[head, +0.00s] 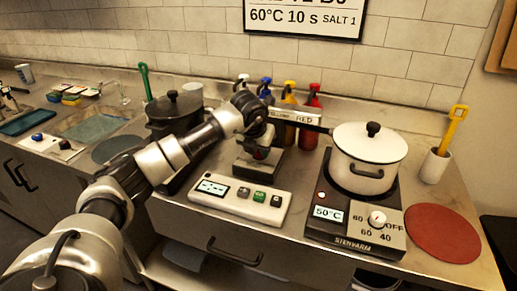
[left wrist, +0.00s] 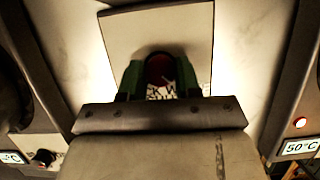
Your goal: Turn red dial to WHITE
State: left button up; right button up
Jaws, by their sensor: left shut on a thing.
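The red dial (head: 259,154) sits on a dark box-like unit (head: 256,168) at the middle of the counter, mostly hidden by my left gripper (head: 259,146). In the left wrist view the dial (left wrist: 160,68) shows dark red between the two green fingers of my left gripper (left wrist: 160,79), which is shut on it from both sides. A label plate (head: 296,116) behind the unit reads RED, with a partly covered word to its left. The dial's pointer and its setting cannot be made out. My right gripper is not in view.
A white pot (head: 366,160) stands on a hot plate (head: 330,228) at the right, its display reading 50°C. A white button panel (head: 240,199) lies in front of the dial unit. Several coloured bottles stand behind. A dark pot (head: 172,112) is left of the arm.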

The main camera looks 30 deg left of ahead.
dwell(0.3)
pick_arm(q)
jog(key=o, duration=0.9)
jog(key=shift+o, duration=0.2)
jog(key=v, duration=1)
jog(key=shift+r+b, duration=0.4)
jog(key=shift+s+f, duration=0.1)
jog(key=shift+s, duration=0.1)
